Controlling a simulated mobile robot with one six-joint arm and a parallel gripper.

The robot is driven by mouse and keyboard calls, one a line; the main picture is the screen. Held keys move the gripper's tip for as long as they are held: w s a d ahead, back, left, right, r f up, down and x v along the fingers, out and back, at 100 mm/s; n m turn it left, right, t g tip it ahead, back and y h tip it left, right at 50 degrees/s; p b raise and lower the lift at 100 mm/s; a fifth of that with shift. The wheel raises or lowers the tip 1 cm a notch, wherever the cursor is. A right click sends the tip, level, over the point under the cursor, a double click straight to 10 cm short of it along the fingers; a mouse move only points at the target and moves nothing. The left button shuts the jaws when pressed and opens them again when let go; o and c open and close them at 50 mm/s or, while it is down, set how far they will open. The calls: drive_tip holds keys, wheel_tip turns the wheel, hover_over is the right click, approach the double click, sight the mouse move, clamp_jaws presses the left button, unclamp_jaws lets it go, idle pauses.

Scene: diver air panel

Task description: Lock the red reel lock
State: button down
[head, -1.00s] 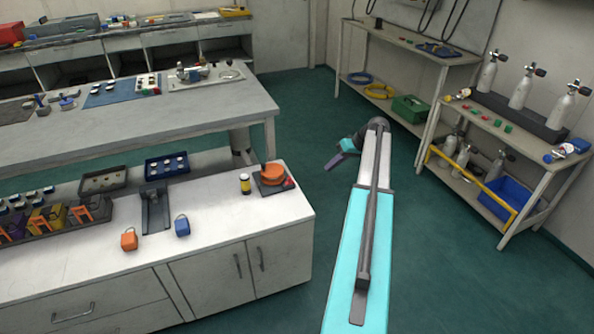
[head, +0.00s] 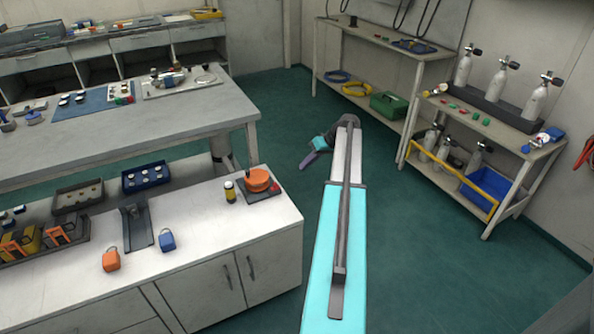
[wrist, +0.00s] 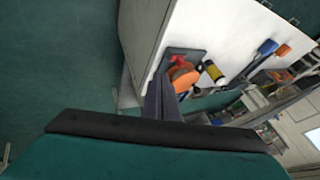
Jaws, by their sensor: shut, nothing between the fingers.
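An orange reel (head: 257,181) sits on a dark base plate at the right end of the white cabinet top. The red reel lock (head: 275,188) shows as a small red part at the reel's right side. In the wrist view the red lock (wrist: 179,61) shows beside the orange reel (wrist: 184,77), part of which my gripper hides. My gripper (head: 306,162) is shut and empty, above the green floor to the right of the cabinet and apart from the reel. Its fingers also show in the wrist view (wrist: 162,82).
A yellow and black canister (head: 230,192) stands just left of the reel. An orange padlock (head: 111,261) and a blue padlock (head: 167,240) stand farther left. The grey workbench (head: 130,125) is behind. Open floor lies right of the cabinet.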

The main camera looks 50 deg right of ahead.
sight(275, 184)
drive_tip(key=shift+w+a+f+p, duration=0.35)
drive_tip(key=shift+w+a+f, duration=0.75)
drive_tip(key=shift+f, duration=0.15)
drive_tip(key=shift+w+a+f+p, duration=0.3)
drive_tip(key=shift+w+a+f, duration=0.75)
drive_tip(key=shift+f, duration=0.2)
drive_tip(key=shift+w+a+f+p, duration=0.35)
drive_tip(key=shift+w+a+f, duration=0.75)
drive_tip(key=shift+f, duration=0.15)
drive_tip(key=shift+w+a+f+b, duration=0.15)
drive_tip(key=shift+a+b, duration=0.1)
drive_tip(key=shift+a, duration=0.2)
drive_tip(key=shift+w+a+r+b, duration=0.1)
drive_tip(key=shift+a+b, duration=0.1)
drive_tip(key=shift+a, duration=0.25)
drive_tip(key=shift+w+a, duration=0.25)
drive_tip(key=shift+a, duration=0.2)
